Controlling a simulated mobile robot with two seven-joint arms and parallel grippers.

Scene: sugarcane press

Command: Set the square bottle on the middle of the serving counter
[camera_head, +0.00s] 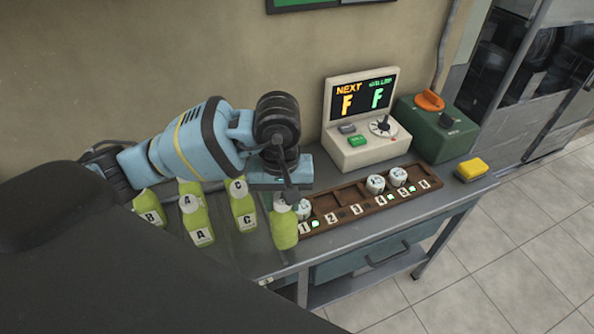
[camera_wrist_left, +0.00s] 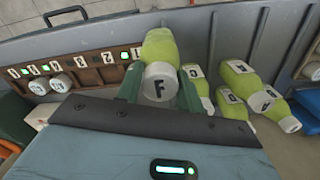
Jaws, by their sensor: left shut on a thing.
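My left gripper (camera_head: 285,192) points down over the front of the grey counter (camera_head: 345,232). It is shut on a yellow-green bottle (camera_head: 284,230) with a white cap. In the left wrist view this bottle (camera_wrist_left: 159,48) sits between the fingers, its cap marked F. It is just left of slot 1 of the rack; I cannot tell if its base touches the counter. Several similar bottles stand to the left, including one marked B (camera_head: 150,206), one marked A (camera_head: 198,228) and one marked C (camera_head: 243,212). I cannot tell which is square. My right gripper is not in view.
A brown numbered rack (camera_head: 352,211) holds a few white round pieces (camera_head: 375,184). Behind it stand a cream console (camera_head: 365,150) whose screen shows F twice and a green box (camera_head: 438,130) with an orange knob. A yellow block (camera_head: 472,169) lies at the right end.

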